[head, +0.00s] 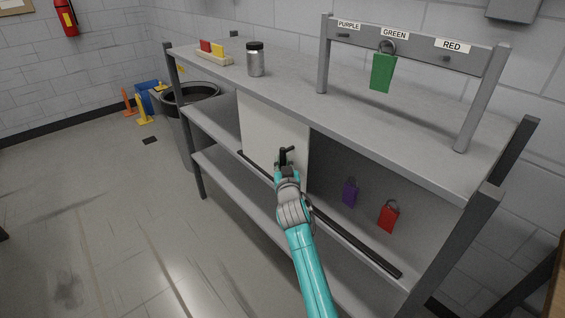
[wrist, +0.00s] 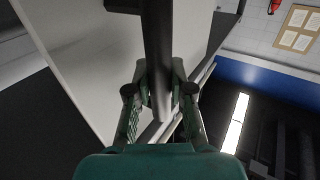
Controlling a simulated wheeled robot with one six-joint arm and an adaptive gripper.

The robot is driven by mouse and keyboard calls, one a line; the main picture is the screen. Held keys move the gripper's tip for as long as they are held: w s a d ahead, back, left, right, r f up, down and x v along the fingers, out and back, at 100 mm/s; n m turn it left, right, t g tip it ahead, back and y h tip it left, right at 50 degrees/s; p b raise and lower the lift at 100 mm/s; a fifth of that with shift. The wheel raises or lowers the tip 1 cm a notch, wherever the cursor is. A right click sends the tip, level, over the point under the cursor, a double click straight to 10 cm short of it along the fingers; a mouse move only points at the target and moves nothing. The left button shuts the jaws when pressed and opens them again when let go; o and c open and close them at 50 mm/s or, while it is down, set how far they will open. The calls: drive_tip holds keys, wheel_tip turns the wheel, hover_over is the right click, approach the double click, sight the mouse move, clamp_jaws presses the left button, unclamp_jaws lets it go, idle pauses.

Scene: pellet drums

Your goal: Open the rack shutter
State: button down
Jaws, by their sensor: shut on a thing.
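The rack shutter (head: 262,128) is a pale flat panel under the rack's top board. It covers the middle-left part of the shelf bay, and the bay to its right is uncovered. A dark handle (head: 289,151) stands out from the shutter near its right edge. My gripper (head: 286,168) is at the handle. In the wrist view my gripper (wrist: 159,88) has its two fingers closed on the dark handle bar (wrist: 158,40), one on each side. The pale shutter (wrist: 95,60) shows behind it at the left. The fingertips are partly hidden in the head view.
A purple tag-like lock (head: 350,193) and a red one (head: 389,217) are in the uncovered bay. A green one (head: 382,72) hangs from the labelled rail (head: 415,49). A dark track (head: 350,237) runs along the shelf front. A jar (head: 255,60) stands on top.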

drive_tip(key=c, duration=1)
unclamp_jaws()
drive_tip(key=shift+s, duration=0.15)
drive_tip(key=s, duration=1.1)
drive_tip(key=shift+s+d, duration=0.25)
drive_tip(key=shift+s, duration=0.15)
drive_tip(key=s+d+f+g, duration=0.1)
drive_tip(key=s+d+f, duration=0.2)
drive_tip(key=s+f, duration=0.5)
drive_tip(key=s+d+f, duration=0.2)
drive_tip(key=s+f, duration=0.1)
drive_tip(key=s, duration=0.9)
drive_tip(key=s+d+f+g, duration=0.1)
drive_tip(key=s+d+f, duration=0.2)
drive_tip(key=s+f, duration=0.5)
drive_tip(key=shift+g+h, duration=0.3)
drive_tip(key=shift+g, duration=0.3)
drive_tip(key=d+v, duration=0.1)
drive_tip(key=v, duration=0.9)
drive_tip(key=d+v, duration=0.1)
drive_tip(key=v, duration=1)
drive_tip(key=d+r+v, duration=0.1)
drive_tip(key=v, duration=1)
drive_tip(key=shift+w+d, duration=0.2)
drive_tip(key=shift+d, duration=0.1)
